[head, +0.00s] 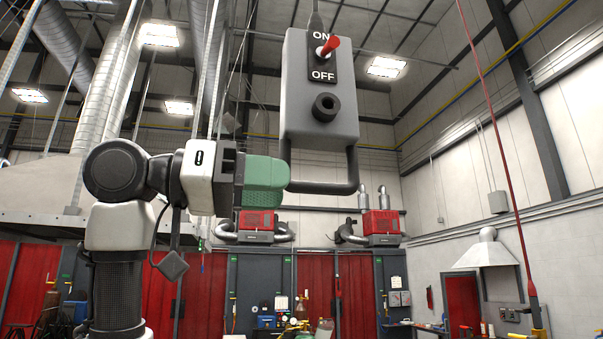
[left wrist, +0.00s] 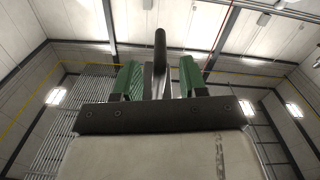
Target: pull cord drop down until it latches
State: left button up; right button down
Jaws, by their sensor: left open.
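The cord drop (head: 320,88) is a grey box with a red-levered ON/OFF switch and a round black socket. It hangs from a cable at the top centre of the head view. A dark U-shaped handle (head: 325,188) sits below it. My left gripper (head: 284,183) points right at the left side of this handle, its near green finger covering part of that corner. In the left wrist view the dark handle bar (left wrist: 160,50) shows between the two green fingers of the left gripper (left wrist: 160,76), with gaps on both sides. The fingers are open. My right gripper is in neither view.
A red cord (head: 492,125) hangs at the right, with a thicker handle-like end low down. The space right of the box is clear.

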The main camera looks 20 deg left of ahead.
aim_at(301, 187)
pick_arm(q)
jog(key=shift+p+x, duration=0.6)
jog(key=shift+x, duration=1.5)
jog(key=shift+c, duration=0.3)
grip_shut()
